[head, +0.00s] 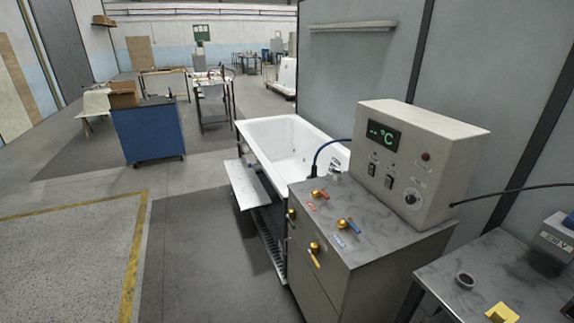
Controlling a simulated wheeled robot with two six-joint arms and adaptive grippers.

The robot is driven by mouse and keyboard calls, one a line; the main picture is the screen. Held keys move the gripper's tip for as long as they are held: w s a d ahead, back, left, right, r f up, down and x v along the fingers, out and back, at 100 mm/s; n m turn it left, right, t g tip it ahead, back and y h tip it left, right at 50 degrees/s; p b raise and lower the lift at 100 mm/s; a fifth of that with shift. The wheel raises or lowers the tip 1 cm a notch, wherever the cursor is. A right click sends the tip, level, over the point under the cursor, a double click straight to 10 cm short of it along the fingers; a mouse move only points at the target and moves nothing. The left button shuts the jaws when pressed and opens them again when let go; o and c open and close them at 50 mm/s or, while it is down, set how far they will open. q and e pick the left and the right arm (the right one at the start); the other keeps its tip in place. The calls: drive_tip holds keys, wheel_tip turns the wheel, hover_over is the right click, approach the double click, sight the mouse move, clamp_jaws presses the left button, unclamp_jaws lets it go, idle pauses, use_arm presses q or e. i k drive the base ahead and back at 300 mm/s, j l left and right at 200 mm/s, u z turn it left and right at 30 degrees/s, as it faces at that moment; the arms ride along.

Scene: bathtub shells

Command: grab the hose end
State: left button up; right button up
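A dark blue hose (322,150) arcs out from beside the grey control box (420,158) and curves down to the left. Its lower end (313,174) is near the tub side of the cabinet top (360,215). I cannot tell whether that end hangs free or is attached. The white bathtub (265,130) stands behind and left of the cabinet. Neither of my grippers is in view.
Red-, blue- and yellow-handled brass valves (320,194) are on the cabinet's top and side. A metal table (480,285) stands at the right front. The floor at left (190,240) is clear.

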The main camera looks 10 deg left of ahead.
sight(314, 167)
drive_tip(key=i+j+z, duration=0.25)
drive_tip(key=z, duration=0.2)
drive_tip(key=i+j+z, duration=0.15)
drive_tip(key=j+z, duration=0.35)
drive_tip(key=i+j+z, duration=0.1)
drive_tip(key=j, duration=0.45)
drive_tip(key=i+j, duration=0.2)
drive_tip(key=j, duration=0.4)
drive_tip(key=i+j+z, duration=0.15)
drive_tip(key=j, duration=0.4)
drive_tip(key=i+j+z, duration=0.1)
drive_tip(key=j, duration=0.5)
drive_tip(key=i+j, duration=0.1)
drive_tip(key=j, duration=0.5)
drive_tip(key=i+j+z, duration=0.15)
drive_tip(key=j, duration=0.45)
